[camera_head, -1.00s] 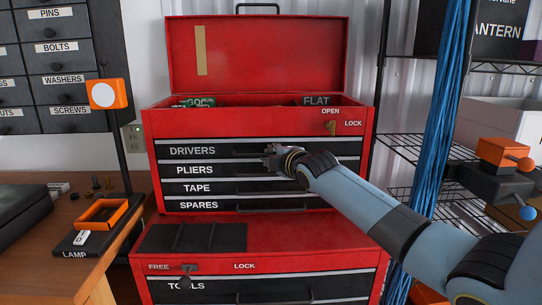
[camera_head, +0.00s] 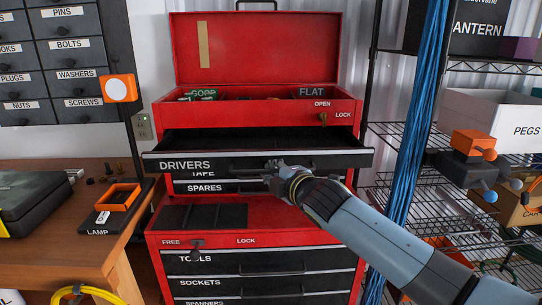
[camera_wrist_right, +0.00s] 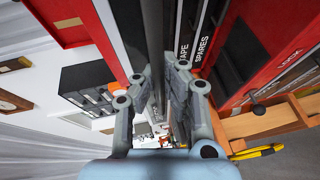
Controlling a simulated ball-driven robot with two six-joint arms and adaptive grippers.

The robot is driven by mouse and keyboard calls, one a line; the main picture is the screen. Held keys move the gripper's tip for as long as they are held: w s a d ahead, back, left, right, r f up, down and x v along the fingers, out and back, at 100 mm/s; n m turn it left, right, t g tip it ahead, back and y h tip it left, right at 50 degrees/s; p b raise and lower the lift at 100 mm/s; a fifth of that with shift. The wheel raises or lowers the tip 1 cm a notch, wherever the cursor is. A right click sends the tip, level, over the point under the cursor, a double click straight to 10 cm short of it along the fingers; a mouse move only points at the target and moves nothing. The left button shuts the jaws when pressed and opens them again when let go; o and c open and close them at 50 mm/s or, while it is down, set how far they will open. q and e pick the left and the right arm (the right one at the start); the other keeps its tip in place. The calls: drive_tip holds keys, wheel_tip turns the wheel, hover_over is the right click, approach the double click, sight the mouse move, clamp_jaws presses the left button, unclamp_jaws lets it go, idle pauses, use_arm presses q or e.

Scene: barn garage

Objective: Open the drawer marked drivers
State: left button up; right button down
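The drivers drawer (camera_head: 225,163) is pulled out of the red tool chest (camera_head: 357,123), its dark front standing forward of the chest and its inside partly showing. My right gripper (camera_head: 274,168) is at the middle of that front, on its long bar handle (camera_head: 335,153). In the right wrist view, the two fingers (camera_wrist_right: 161,72) close on either side of the handle bar (camera_wrist_right: 154,40). My left gripper is in neither current view.
The tape drawer (camera_head: 203,174) and spares drawer (camera_head: 225,187) below are shut, and the drivers drawer hides the pliers label. A wooden bench (camera_head: 60,235) stands left. A wire shelf (camera_head: 400,185) and hanging blue cables (camera_head: 418,110) stand right.

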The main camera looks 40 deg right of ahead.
drive_tip(key=shift+s+a+r, duration=0.1)
drive_tip(key=shift+s+a, duration=0.35)
drive_tip(key=shift+s, duration=0.25)
drive_tip(key=c, duration=1.4)
unclamp_jaws()
drive_tip(key=shift+s, duration=0.1)
use_arm(q)
drive_tip(key=shift+d+r, duration=0.15)
use_arm(e)
drive_tip(key=v, duration=1.2)
drive_tip(key=shift+f, duration=0.2)
